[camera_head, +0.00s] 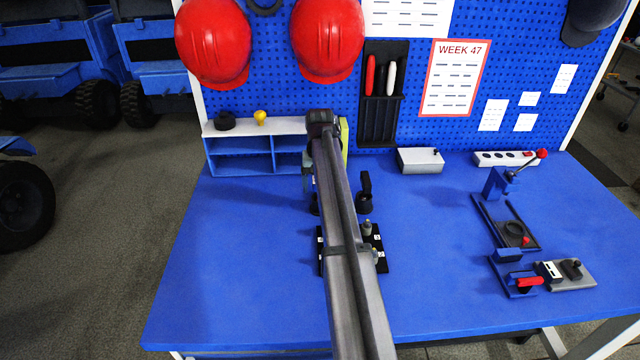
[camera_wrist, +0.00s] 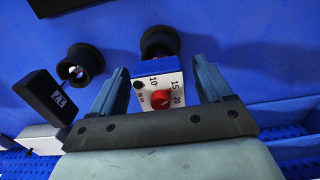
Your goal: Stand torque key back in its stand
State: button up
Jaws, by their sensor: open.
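The torque key, as I take it, is a blue block (camera_wrist: 144,72) with a white face, a red knob and a torque scale in the wrist view. It sits between the spread fingers of my gripper (camera_wrist: 161,66), with a gap at the right finger. A round black holder (camera_wrist: 159,41), likely its stand, is right behind the block; the block overlaps it in the picture, and whether it is seated cannot be told. In the head view my arm hides the block; part of a black holder (camera_head: 315,205) shows beside the arm.
A second black holder (camera_wrist: 86,63) with a metal pin is at left, near a black block (camera_wrist: 48,95) marked Z1. A black plate (camera_head: 380,265) with small posts lies under my arm. A blue shelf (camera_head: 240,155) stands behind. The right holds a lever fixture (camera_head: 497,186).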

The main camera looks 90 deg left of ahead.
jog(key=shift+r, duration=0.1)
notch_tip(320, 180, up, 13)
dwell(0.6)
dwell(0.5)
